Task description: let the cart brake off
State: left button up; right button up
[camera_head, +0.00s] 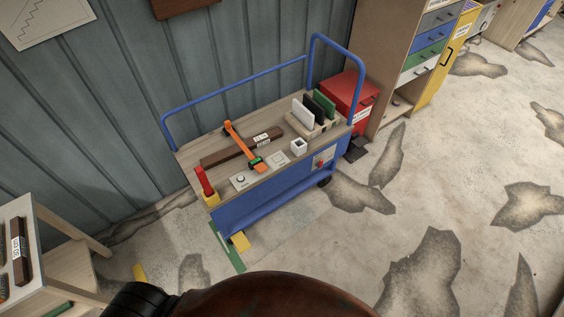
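The cart (265,192) is blue with a wooden top and blue rail handles, and stands along the grey wall. A red upright handle (203,181) in a yellow base sits at its left front corner. A small panel with a red part (322,160) is on the cart's front side, near the right end. A dark pedal-like piece (356,150) shows low at the right end. I cannot tell which of these is the brake, or its state. Neither gripper is in view.
On the cart top lie a brown bar (227,153), an orange clamp-like tool (243,145) and a rack of upright plates (314,118). A red box (348,92) and a drawer cabinet (395,55) stand right. A wooden table (62,268) is left. Patched floor (400,210) is open at right.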

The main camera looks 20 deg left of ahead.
aim_at(319, 164)
jog(key=u, duration=0.25)
jog(key=k, duration=1.3)
jog(key=z, duration=0.6)
jog(key=i, duration=1.8)
jog(key=u, duration=0.5)
